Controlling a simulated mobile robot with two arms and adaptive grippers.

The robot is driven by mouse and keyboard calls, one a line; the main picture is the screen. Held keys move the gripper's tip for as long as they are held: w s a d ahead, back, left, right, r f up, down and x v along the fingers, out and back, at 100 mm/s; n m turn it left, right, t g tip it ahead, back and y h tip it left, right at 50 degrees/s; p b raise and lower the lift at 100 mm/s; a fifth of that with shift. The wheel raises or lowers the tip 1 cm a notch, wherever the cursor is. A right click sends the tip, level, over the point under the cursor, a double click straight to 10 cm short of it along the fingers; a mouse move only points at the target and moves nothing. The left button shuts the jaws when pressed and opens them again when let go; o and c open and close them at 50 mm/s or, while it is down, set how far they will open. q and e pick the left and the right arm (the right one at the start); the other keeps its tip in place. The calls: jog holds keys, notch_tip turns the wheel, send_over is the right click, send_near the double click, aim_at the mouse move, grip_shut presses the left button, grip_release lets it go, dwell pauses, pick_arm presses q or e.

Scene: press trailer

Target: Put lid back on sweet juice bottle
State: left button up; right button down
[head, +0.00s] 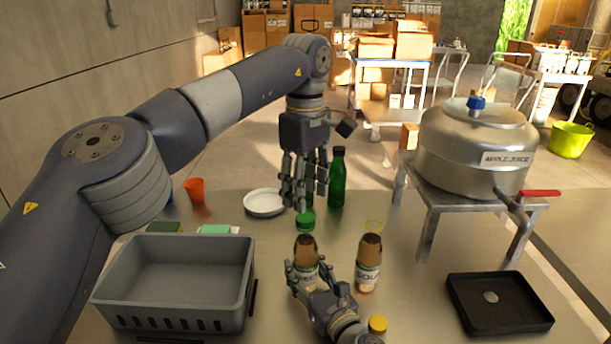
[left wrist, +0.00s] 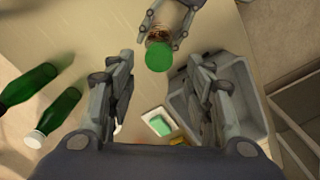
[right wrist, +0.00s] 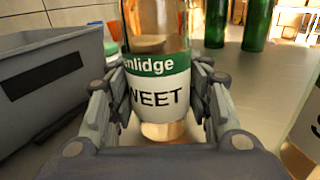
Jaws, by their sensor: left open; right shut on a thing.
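The sweet juice bottle (head: 305,251) stands upright near the table's middle, its "SWEET" label (right wrist: 155,97) facing the right wrist camera. My right gripper (head: 306,275) is shut around its body. The green lid (head: 305,221) is at the top of this bottle; it also shows in the left wrist view (left wrist: 158,56), over the bottle. I cannot tell whether it is fully seated. My left gripper (head: 305,198) points down just above the lid, with its fingers (left wrist: 170,80) spread and empty.
A similar bottle (head: 369,262) with a yellow ring at its top stands to the right. A yellow lid (head: 377,323) is near my right gripper. A grey crate (head: 247,285) is left, a black tray (head: 470,312) right.

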pick_arm(q)
jog(key=n, duration=0.5)
jog(key=shift+r+n, duration=0.15)
jog(key=shift+n, duration=0.15)
jog(key=n, duration=0.5)
jog(key=shift+r, duration=0.15)
jog(key=n, duration=0.5)
jog(key=shift+r+n, duration=0.2)
jog(key=shift+n, duration=0.2)
jog(key=n, duration=0.3)
jog(key=shift+r, duration=0.1)
jog(key=n, duration=0.4)
jog(key=shift+r, duration=0.1)
jog(key=n, duration=0.5)
jog(key=shift+r, duration=0.15)
jog(key=n, duration=0.5)
jog(key=shift+w+r+n, duration=0.1)
jog(key=shift+r+n, duration=0.1)
jog(key=shift+n, duration=0.1)
jog(key=n, duration=0.5)
jog(key=shift+r, duration=0.15)
